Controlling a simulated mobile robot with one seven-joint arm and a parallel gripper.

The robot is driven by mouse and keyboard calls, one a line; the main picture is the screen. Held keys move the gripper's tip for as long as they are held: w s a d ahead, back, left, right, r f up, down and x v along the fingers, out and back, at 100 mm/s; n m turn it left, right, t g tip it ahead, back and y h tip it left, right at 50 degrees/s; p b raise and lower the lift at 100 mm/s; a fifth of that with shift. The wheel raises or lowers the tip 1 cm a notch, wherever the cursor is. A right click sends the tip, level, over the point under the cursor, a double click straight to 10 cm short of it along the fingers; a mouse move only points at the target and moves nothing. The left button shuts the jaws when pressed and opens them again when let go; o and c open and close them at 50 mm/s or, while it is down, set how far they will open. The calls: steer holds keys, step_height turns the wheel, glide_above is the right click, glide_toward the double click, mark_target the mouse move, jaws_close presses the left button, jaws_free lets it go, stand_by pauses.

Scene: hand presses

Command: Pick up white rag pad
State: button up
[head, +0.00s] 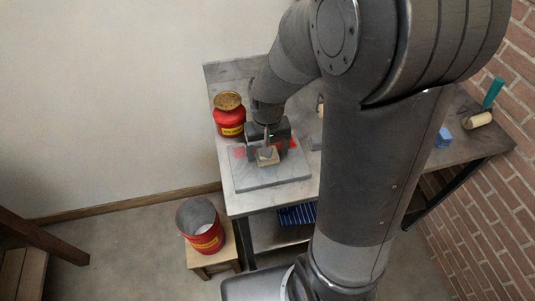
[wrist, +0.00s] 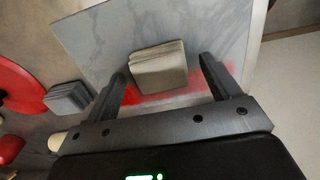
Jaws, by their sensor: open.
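The white rag pad (head: 268,158) shows as a pale, off-white stacked square on a grey stone slab (head: 262,184) on the workbench. In the wrist view the pad (wrist: 158,70) lies between the two fingers of my gripper (wrist: 163,73). My gripper is open, with a finger on each side of the pad and a visible gap on the right side. The left finger is very close to the pad; I cannot tell if it touches. In the head view my gripper (head: 267,149) is right above the pad and partly covers the slab.
A red can with a brass top (head: 230,116) stands left of my gripper. A grey pad (wrist: 68,97) lies outside the left finger. Red smears (wrist: 165,97) mark the slab. A red bucket (head: 203,229) stands on a stool. A blue pad (head: 443,138) and a roller (head: 478,120) lie far right.

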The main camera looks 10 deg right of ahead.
steer(key=shift+f, duration=0.55)
steer(key=shift+c, duration=0.5)
steer(key=c, duration=1)
steer(key=shift+c, duration=0.2)
steer(key=shift+r, duration=0.15)
steer(key=shift+r, duration=0.55)
step_height(320, 180, up, 3)
steer(key=shift+f, duration=0.1)
steer(key=s+d+r, duration=0.5)
steer(key=d+r, duration=0.2)
steer(key=d, duration=0.3)
steer(key=shift+s+d, duration=0.15)
steer(key=shift+d, duration=0.05)
